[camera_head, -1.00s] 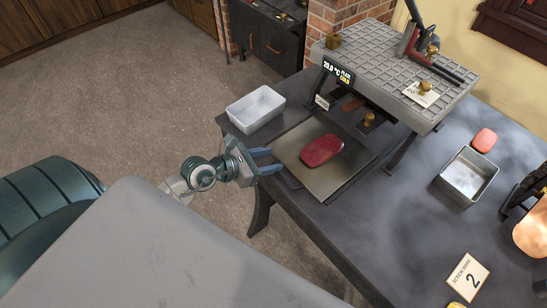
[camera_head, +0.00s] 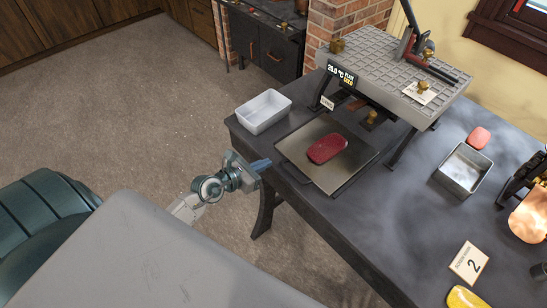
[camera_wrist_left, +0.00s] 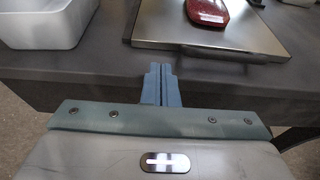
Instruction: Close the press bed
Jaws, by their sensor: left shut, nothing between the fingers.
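The press bed (camera_head: 352,174) is a flat metal tray pulled out in front of the press (camera_head: 385,60) on the dark table. A dark red slab (camera_head: 326,149) lies on the bed. In the left wrist view the bed (camera_wrist_left: 165,27) has a dark handle bar (camera_wrist_left: 222,54) along its near edge. My left gripper (camera_head: 262,165) is shut and empty at the table's near edge, left of the bed. Its blue fingertips (camera_wrist_left: 160,72) lie together, short of the bed and left of the handle, apart from both. My right gripper is not in view.
A white tray (camera_head: 264,111) stands left of the bed. A metal tin (camera_head: 464,170) and a pink block (camera_head: 479,138) are to the right. A card marked 2 (camera_head: 469,262) lies near the front.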

